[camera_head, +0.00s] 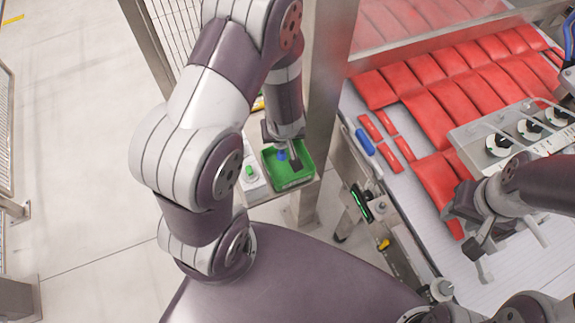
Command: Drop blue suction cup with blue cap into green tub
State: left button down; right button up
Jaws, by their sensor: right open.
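The green tub (309,172) sits on a small ledge beside the metal post, near the middle of the view. A small blue piece (281,155), which looks like the blue suction cup with its cap, shows over the tub's left part, right at my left gripper (286,156). My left gripper points down at the tub. I cannot tell whether its fingers hold the blue piece or whether the piece rests in the tub. My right gripper (481,246) is open and empty, above the white conveyor at the right.
Rows of red packs (437,111) lie on the conveyor. A blue cylinder (365,141) lies at the conveyor's left edge.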

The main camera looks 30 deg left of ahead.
pick_arm(q)
jog(key=f+b, duration=0.2)
jog(key=f, duration=0.1)
jog(key=shift+w+a+f, duration=0.1)
jog(key=shift+w+f, duration=0.05)
jog(key=shift+w, duration=0.05)
jog(key=shift+w+f, duration=0.15)
pick_arm(e)
jog(key=f, duration=0.3)
jog(key=shift+w+a+f, duration=0.2)
jog(key=shift+w, duration=0.15)
pick_arm(q)
jog(key=c, duration=1)
grip_release()
jog(key=shift+s+r, duration=0.25)
jog(key=shift+w, duration=0.1)
pick_arm(e)
jog(key=shift+s, duration=0.1)
pick_arm(q)
jog(key=shift+r, duration=0.35)
jog(key=p+v, duration=0.6)
jog(key=v, duration=0.6)
jog(key=shift+f, duration=0.1)
pick_arm(e)
notch_tip(320, 180, up, 6)
jog(key=shift+r, duration=0.15)
